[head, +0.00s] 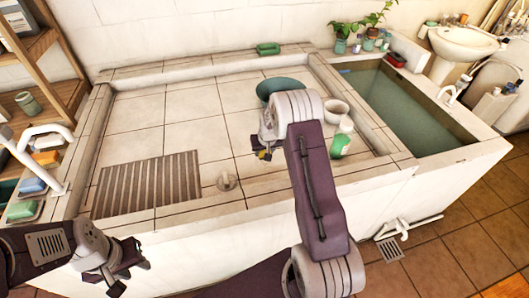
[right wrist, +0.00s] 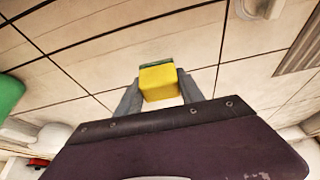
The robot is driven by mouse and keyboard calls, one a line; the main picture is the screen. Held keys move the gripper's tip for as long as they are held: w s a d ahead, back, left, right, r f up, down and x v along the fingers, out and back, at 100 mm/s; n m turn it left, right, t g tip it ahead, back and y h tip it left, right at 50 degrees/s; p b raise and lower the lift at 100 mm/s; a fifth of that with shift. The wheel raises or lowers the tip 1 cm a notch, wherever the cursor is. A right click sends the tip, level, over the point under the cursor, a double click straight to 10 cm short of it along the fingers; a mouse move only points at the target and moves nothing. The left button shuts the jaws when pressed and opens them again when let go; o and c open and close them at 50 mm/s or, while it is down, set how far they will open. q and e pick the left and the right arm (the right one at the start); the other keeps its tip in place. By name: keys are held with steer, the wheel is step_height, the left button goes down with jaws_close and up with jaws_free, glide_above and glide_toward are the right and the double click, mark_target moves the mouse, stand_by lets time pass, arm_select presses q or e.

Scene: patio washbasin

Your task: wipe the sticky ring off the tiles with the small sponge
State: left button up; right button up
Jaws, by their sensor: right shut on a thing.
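The small sponge (right wrist: 160,82) is yellow with a dark green layer on its far side. My right gripper (right wrist: 158,92) is shut on it, one finger on each side. In the head view the sponge (head: 262,153) shows as a small yellow patch at the right gripper, over the tiles (head: 190,105) in the middle of the basin. I cannot tell whether it touches them. I make out no sticky ring; my right arm hides part of the tiles. My left gripper (head: 130,277) is open and empty at the lower left, in front of the basin's front wall.
A teal bowl (head: 270,88), a white bowl (head: 336,111) and a green-and-white bottle (head: 341,143) stand right of my gripper. The left and back tiles are clear.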

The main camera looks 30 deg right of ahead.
steer(key=shift+w+r+p, duration=0.2)
steer(key=shift+r+p, duration=0.35)
steer(key=shift+r, duration=0.35)
steer(key=shift+s+r+p, duration=0.15)
steer(key=shift+r+p, duration=0.55)
steer(key=shift+r, duration=0.25)
steer(key=shift+f, duration=0.1)
steer(key=shift+m, duration=0.3)
